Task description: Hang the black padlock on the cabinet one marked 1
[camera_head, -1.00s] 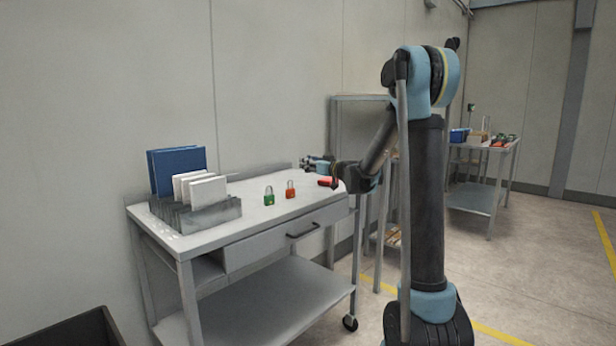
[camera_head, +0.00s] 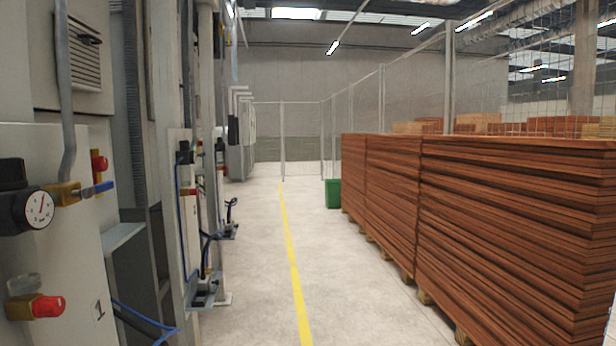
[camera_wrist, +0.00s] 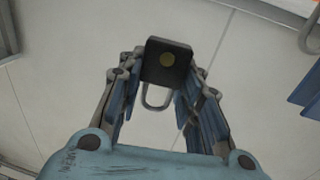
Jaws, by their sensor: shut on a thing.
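In the head view, the pale cabinet panel marked 1 (camera_head: 78,262) stands close at the left edge. It carries a black pressure gauge (camera_head: 38,209), a brass valve with a blue lever (camera_head: 80,192) and a lower brass fitting with a red cap (camera_head: 35,307). My gripper is outside the head view.
A floor aisle with a yellow line (camera_head: 292,259) runs straight ahead and is clear. Stacked reddish-brown boards (camera_head: 510,230) line the right side, with a green bin (camera_head: 333,194) beyond. More panels with hoses (camera_head: 190,210) stand farther along the left.

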